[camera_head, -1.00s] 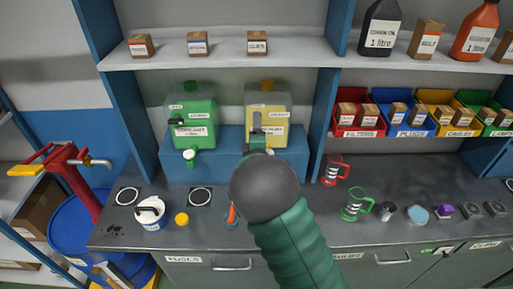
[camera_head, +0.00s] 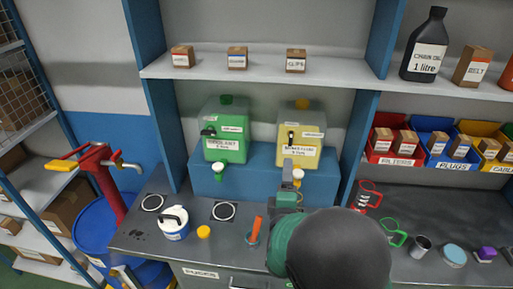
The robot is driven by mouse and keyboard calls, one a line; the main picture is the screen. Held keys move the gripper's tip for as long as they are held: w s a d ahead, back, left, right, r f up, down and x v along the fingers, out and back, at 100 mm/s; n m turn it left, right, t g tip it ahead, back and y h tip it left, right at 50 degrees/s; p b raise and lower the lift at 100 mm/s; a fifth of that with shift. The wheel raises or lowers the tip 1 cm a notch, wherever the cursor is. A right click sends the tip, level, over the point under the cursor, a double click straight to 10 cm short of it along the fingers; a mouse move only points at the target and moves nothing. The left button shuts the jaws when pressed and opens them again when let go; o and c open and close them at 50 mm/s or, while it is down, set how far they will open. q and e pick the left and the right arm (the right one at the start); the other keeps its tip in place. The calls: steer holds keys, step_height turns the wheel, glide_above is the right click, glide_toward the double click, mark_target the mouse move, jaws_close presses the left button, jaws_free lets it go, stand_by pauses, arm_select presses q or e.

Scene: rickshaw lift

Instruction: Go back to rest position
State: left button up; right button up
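One green arm with a dark round joint comes in from the lower right; I take it as my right arm. The arm hides part of the bench front and bench top. My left gripper is not in view.
A green container (camera_head: 225,140) stands beside the yellow one on a blue stand (camera_head: 262,160). A red pump (camera_head: 104,180) stands at the left.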

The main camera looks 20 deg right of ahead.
steer(key=s+a+f+m+g+y+b, duration=0.1)
steer(key=s+a+f+m+g+y, duration=0.3)
steer(key=f, duration=0.4)
steer(key=s+a+f+m+g+y+b, duration=0.1)
steer(key=a+f+m+g+y+b, duration=0.2)
steer(key=a+f, duration=0.4)
steer(key=s+f+m+g+y, duration=0.1)
steer(key=s+f+m+g, duration=0.1)
steer(key=s, duration=0.4)
steer(key=s+a+f+m+g+y, duration=0.1)
steer(key=s+f+m+g, duration=0.2)
steer(key=s, duration=0.4)
steer(key=shift+f+g, duration=0.35)
steer(key=shift+g, duration=0.05)
steer(key=shift+a, duration=0.1)
